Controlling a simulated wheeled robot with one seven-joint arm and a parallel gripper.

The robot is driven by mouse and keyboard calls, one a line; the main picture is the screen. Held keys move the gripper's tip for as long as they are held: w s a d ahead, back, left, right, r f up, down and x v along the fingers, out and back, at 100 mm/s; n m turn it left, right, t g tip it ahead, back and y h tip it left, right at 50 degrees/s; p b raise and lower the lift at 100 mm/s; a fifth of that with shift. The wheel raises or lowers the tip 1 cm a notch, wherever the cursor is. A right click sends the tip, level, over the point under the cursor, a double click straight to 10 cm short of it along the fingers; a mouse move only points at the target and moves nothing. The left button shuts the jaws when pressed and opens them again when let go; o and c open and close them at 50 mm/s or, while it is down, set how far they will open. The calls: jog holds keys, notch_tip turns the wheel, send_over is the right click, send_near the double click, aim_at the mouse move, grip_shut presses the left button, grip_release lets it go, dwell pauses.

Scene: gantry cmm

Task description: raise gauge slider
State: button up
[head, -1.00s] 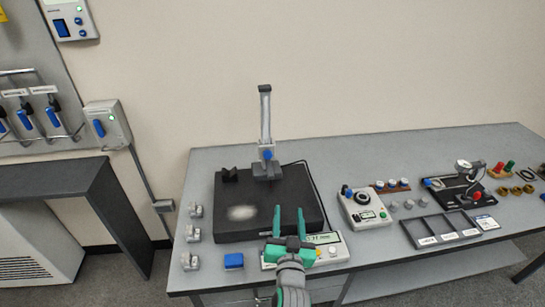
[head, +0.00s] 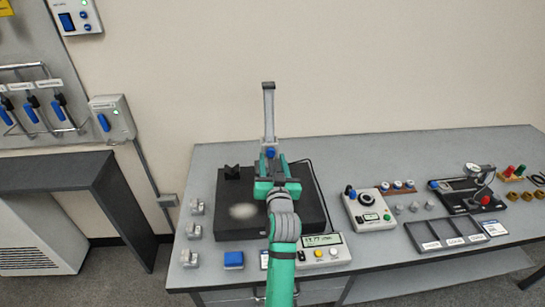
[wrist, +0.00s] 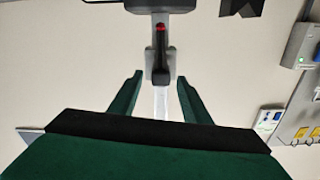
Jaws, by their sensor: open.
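The gauge slider (head: 271,153), a blue-knobbed carriage, sits low on the upright grey gauge column (head: 268,112) at the back of the black base plate (head: 310,208). My gripper (head: 272,163) is open, its two green fingers pointing at the column, one to each side of the slider as seen from the head. It hides the slider's lower part. In the wrist view, the open fingers (wrist: 160,80) lie either side of the column, with a dark bar with a red end (wrist: 160,36) and a grey block ahead between them. I cannot tell whether the fingers touch anything.
A display unit (head: 322,246) stands at the plate's front. A control box (head: 367,209), a divided tray (head: 436,233) and a dial gauge stand (head: 474,190) are to the right.

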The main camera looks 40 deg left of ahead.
jog(key=shift+w+a, duration=0.65)
jog(key=shift+a, duration=0.4)
jog(key=shift+d, duration=0.1)
jog(key=shift+c, duration=0.5)
jog(key=shift+w, duration=0.1)
grip_shut()
